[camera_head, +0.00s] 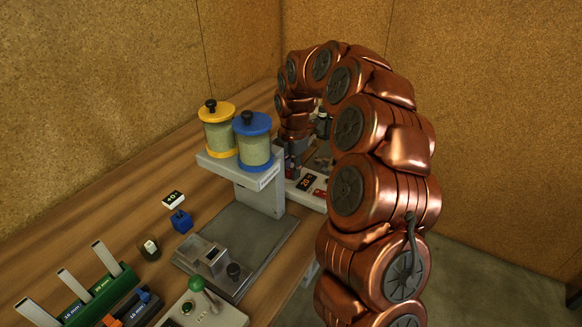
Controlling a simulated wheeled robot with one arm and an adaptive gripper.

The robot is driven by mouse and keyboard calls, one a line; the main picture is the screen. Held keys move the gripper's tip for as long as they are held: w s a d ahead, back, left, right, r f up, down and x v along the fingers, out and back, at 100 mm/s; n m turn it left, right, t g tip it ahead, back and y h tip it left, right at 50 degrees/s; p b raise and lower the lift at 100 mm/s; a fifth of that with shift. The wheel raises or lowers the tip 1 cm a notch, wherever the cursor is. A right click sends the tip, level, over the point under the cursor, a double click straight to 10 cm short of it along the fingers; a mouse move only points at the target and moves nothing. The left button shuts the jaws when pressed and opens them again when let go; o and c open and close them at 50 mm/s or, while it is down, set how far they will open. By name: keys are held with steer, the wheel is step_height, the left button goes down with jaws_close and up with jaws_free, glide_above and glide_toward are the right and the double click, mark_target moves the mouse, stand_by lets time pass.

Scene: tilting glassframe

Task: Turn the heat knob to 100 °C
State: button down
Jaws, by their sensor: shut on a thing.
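A low light-grey device with a small dark display (306,182) showing red digits, which seem to read 20, stands at the back right of the bench, beyond the dispenser. My copper arm arches over from the right and comes down at this device. My gripper (293,168) points down at the panel, just left of the display. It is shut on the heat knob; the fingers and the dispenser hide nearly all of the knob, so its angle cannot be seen.
A grey dispenser stand (262,190) with a yellow-lidded jar (219,130) and a blue-lidded jar (254,145) stands close left of my gripper. A metal press (212,262), a green-knobbed lever box (200,305) and a tool rack (95,290) are nearer. Bare wood (120,215) lies at the left.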

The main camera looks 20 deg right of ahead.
steer(key=shift+n, duration=0.3)
steer(key=c, duration=0.9)
jaws_free()
steer(key=shift+o, duration=0.2)
